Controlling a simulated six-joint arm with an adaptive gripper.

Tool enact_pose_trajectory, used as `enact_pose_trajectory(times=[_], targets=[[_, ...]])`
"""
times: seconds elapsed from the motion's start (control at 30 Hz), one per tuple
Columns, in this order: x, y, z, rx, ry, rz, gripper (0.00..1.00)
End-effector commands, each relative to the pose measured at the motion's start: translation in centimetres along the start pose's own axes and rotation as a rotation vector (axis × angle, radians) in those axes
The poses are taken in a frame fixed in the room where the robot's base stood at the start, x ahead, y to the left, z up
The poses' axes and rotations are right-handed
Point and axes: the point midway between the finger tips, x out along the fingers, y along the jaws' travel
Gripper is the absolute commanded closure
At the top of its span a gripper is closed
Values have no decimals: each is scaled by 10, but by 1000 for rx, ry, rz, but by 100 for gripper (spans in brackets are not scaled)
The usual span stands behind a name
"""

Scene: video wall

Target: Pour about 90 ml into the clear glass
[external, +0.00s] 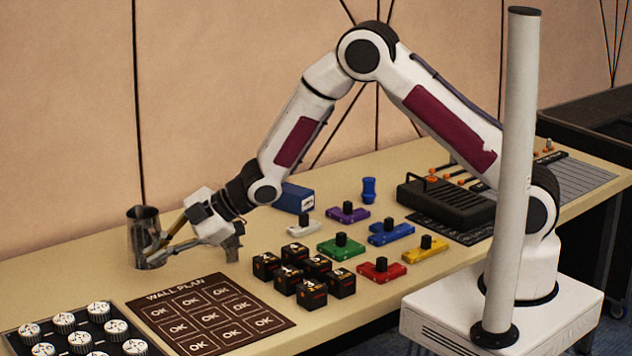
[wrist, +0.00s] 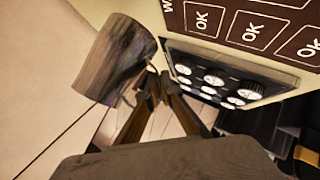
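A shiny metal pitcher (external: 143,247) is at the left end of the desk in the external view, close to upright. I cannot tell whether its base touches the desk. It also shows large at upper left in the wrist view (wrist: 117,57). My gripper (external: 164,246) is at the pitcher's right side. Its two fingers come together at the handle side in the wrist view (wrist: 154,88) and appear shut on the handle. The pitcher's contents are hidden. I cannot make out a clear glass in either view.
A brown wall plan board (external: 210,317), a panel of white knobs (external: 84,339) and several black cubes (external: 303,272) lie in front. Coloured switch blocks (external: 341,247), a blue box (external: 294,198) and a blue cup (external: 369,190) stand to the right. The desk left of the pitcher is clear.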

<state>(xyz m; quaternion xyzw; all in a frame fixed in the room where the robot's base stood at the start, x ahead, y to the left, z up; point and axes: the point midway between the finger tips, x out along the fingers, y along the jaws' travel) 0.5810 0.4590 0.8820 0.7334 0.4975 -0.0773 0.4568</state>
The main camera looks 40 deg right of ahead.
Motion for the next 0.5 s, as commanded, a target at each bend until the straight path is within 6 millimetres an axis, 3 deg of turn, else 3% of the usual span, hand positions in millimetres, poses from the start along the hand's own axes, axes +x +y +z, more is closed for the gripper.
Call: enact_pose_trajectory(times=[0.5], targets=[[9, 13, 16, 82, -83, 83, 100]])
